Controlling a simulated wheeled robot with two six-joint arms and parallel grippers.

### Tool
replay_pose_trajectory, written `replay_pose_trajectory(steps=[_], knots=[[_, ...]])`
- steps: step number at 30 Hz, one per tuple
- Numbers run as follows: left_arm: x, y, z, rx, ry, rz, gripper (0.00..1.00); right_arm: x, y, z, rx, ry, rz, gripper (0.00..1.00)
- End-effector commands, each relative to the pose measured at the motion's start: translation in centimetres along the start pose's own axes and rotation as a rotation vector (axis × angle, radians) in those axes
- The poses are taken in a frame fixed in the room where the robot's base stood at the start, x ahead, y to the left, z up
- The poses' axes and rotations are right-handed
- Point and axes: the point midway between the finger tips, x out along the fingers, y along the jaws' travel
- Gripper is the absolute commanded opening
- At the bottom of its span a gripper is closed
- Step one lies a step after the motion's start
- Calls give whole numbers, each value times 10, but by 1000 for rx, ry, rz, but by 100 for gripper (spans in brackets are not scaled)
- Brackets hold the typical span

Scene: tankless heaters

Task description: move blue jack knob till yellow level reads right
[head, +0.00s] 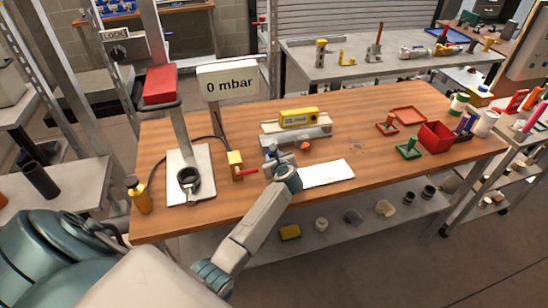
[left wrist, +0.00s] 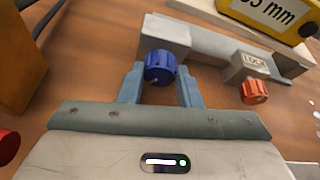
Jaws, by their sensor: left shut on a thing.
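The blue jack knob (left wrist: 160,66) sits on the front of a grey jack in the left wrist view. My left gripper (left wrist: 161,84) has a finger on each side of it and is shut on it. In the head view my left gripper (head: 272,158) reaches the jack's front left and mostly hides the knob. An orange lock knob (left wrist: 255,92) sits to the right, under a "LOCK" label.
A brass valve with a red handle (head: 237,165) stands left of the jack, beside a "0 mbar" sign (head: 228,81). A white sheet (head: 327,173) lies at the front. A red bin (head: 436,137) and green and red trays are on the right of the wooden bench.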

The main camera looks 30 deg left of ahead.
Motion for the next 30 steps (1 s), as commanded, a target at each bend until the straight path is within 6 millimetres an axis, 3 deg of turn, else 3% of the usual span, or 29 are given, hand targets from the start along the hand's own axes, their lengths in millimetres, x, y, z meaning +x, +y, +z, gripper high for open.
replay_pose_trajectory(steps=[13,24,25,28,30], knots=[[1,-4,-4,415,-19,168,8,7,2,1,-1,0,2,53],[0,-4,-2,462,-21,187,8,7,0,1,0,0,1,53],[0,-4,-2,462,-21,187,33,7,0,1,0,0,0,53],[0,-4,-2,461,-21,187,52,7,-2,1,1,0,-1,53],[0,-4,-2,461,-21,187,53,7,-3,1,1,0,-2,53]])
